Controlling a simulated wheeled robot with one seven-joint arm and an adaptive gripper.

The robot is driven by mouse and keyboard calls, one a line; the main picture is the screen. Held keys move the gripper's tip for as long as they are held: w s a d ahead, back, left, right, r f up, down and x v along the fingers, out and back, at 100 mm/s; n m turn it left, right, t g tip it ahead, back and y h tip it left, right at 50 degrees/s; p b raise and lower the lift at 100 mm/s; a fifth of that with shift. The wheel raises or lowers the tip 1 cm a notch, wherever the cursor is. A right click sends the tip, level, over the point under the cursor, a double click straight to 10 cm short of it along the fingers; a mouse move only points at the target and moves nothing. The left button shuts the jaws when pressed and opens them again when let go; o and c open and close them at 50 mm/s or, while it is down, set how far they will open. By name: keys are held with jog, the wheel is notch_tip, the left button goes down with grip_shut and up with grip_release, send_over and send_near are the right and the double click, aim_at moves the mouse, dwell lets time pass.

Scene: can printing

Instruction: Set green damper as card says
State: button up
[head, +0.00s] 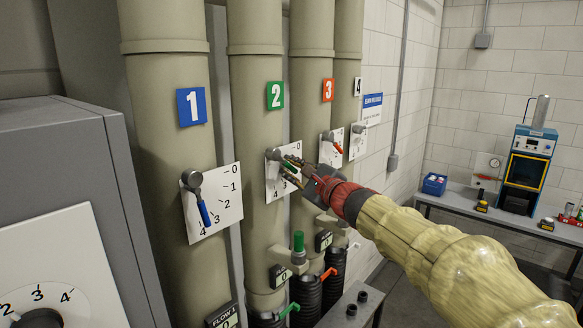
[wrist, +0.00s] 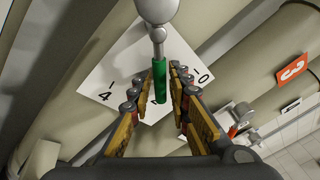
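The green damper lever (head: 289,168) hangs from a grey knob on the white dial plate (head: 274,188) of duct 2. In the wrist view, its green handle (wrist: 160,82) lies between the fingers of my gripper (wrist: 163,76), with narrow gaps at both sides. My gripper is open around the handle; it also shows in the head view (head: 292,172). The handle points between the marks 4 and 0; the marks between are mostly hidden, so I cannot tell its exact setting. A blue and white wall card (head: 372,108) hangs right of duct 4; its small text is unreadable.
Duct 1 has a blue lever (head: 204,212), and duct 3 a red lever (head: 338,148) close to my gripper. A grey cabinet (head: 70,150) is at left, a bench (head: 460,205) at right.

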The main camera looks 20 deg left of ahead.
jog(key=c, duration=0.4)
grip_shut()
dwell(0.4)
